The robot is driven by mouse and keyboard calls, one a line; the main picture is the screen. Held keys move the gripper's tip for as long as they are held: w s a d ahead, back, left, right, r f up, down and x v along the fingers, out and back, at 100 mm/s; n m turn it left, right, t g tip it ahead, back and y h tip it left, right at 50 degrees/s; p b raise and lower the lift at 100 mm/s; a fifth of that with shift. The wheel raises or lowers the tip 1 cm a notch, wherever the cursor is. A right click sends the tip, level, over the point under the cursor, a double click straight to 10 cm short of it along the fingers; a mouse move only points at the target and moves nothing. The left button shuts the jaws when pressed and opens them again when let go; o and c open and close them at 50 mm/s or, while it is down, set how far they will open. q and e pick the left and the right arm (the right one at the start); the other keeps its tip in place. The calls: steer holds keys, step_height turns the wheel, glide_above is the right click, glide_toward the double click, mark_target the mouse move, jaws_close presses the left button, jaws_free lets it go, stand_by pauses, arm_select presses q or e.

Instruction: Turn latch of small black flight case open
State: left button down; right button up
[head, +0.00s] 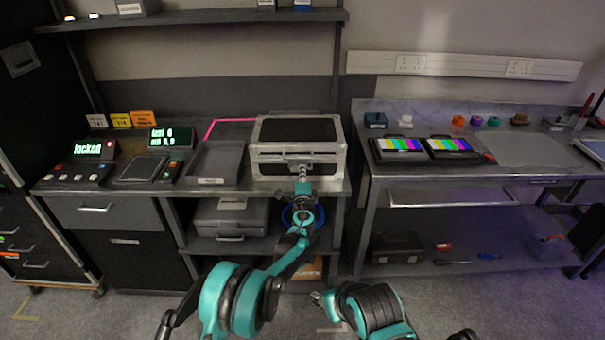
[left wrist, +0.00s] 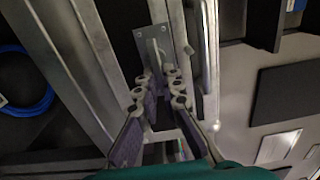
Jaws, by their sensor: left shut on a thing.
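The small black flight case (head: 298,131) has silver edges and a black top panel, and it stands shut on the left bench. A metal latch plate (left wrist: 151,42) with a lever is on its front face. My left gripper (head: 303,182) is at the middle of the case front. In the left wrist view its fingers (left wrist: 158,88) are shut on the latch lever, just below the plate. The fingers hide part of the lever. My right gripper (head: 318,298) is low in front of the benches, away from the case, and too small to read.
A grey case (head: 230,217) stands on the shelf below. The right bench holds two colour-bar monitors (head: 400,148). Floor between the benches is clear.

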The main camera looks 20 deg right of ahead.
arm_select(q)
steer(key=c, duration=1.7)
jaws_free()
steer(key=shift+s, duration=0.1)
steer(key=v, duration=1.2)
